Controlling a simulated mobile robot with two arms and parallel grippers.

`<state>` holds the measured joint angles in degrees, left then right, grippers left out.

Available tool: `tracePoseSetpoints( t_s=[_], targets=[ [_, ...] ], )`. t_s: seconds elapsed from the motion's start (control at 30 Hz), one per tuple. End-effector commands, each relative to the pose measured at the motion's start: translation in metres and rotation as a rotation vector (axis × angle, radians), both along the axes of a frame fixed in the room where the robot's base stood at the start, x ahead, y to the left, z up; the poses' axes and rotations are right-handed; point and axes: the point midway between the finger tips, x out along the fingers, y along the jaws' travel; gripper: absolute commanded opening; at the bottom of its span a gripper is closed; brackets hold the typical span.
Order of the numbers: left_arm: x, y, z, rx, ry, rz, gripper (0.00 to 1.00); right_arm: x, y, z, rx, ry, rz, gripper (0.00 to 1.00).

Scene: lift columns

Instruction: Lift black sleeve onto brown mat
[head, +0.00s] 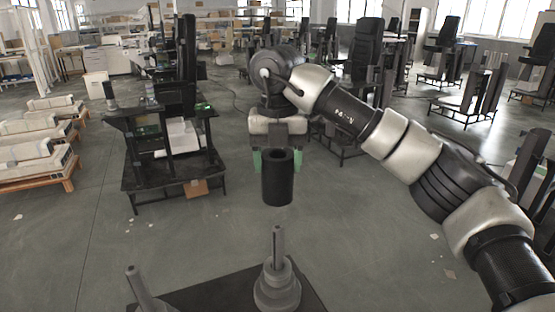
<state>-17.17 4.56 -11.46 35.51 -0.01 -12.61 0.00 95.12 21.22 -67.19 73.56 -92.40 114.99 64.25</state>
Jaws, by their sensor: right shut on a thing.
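The sleeve is above and apart from a grey stepped column (277,290) with a thin upright rod, as seen in the picture. My left gripper is not in view. I cannot make out a clearly brown mat.
The column stands on a dark flat surface (215,294) at the bottom edge. A second grey post (140,287) leans in the picture at the lower left. A black workstation (130,182) stands behind at left. Grey floor between is open.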

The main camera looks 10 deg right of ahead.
Motion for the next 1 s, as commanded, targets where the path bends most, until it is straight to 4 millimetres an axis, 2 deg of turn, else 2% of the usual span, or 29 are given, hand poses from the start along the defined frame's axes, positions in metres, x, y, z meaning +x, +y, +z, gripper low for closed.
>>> tracePoseSetpoints(
  t_s=[0.1, 1.0],
  targets=[
    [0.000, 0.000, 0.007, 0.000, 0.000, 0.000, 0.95, 0.000, 0.000, 0.009, 0.002, -0.002, 0.000, 0.33],
    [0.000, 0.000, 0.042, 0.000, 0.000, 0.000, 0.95, 0.000, 0.000, 0.052, 0.002, -0.001, 0.001, 0.33]
  ],
)
